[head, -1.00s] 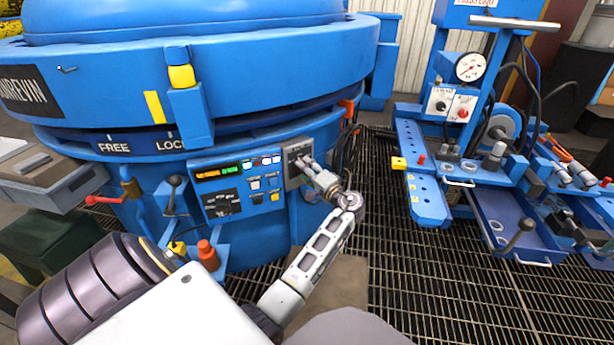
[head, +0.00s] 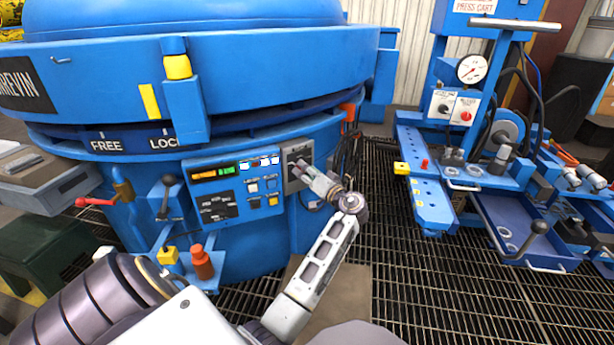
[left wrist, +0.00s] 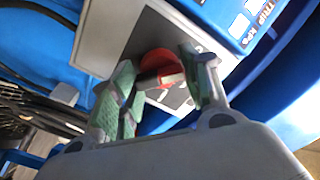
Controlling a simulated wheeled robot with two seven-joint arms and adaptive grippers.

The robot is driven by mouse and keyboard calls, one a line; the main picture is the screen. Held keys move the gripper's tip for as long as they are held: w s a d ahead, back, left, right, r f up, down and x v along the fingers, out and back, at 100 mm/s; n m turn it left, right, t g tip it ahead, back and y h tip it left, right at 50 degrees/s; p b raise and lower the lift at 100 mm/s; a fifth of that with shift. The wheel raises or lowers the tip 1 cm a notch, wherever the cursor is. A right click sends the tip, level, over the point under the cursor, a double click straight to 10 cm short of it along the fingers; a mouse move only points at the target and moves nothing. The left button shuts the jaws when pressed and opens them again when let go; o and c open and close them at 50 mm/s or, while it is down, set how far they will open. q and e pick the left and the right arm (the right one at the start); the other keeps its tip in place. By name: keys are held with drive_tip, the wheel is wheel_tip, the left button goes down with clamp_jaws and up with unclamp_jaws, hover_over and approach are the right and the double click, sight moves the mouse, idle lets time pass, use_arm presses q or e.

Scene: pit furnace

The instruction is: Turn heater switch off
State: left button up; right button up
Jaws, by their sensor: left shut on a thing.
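The heater switch is a red round knob (left wrist: 162,68) with a pale grip bar, on a grey plate, seen in the left wrist view. The grey switch plate (head: 297,150) is on the blue furnace front in the head view, right of the display panel. My left gripper (head: 303,170) reaches that plate from the lower right and hides the knob there. In the left wrist view my left gripper (left wrist: 163,80) has its green-padded fingers on either side of the knob, shut on it. My right gripper is not in view.
The control panel (head: 236,190) with lit displays and buttons sits just left of the plate. Dark cables (head: 347,155) hang at its right. A blue press cart (head: 430,205) stands at right, with open grating floor (head: 390,270) between.

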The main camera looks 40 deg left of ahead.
use_arm(q)
drive_tip(key=shift+s+f, duration=0.1)
drive_tip(key=shift+f, duration=0.05)
idle(0.3)
drive_tip(key=o, duration=1)
drive_tip(key=shift+v, duration=3.75)
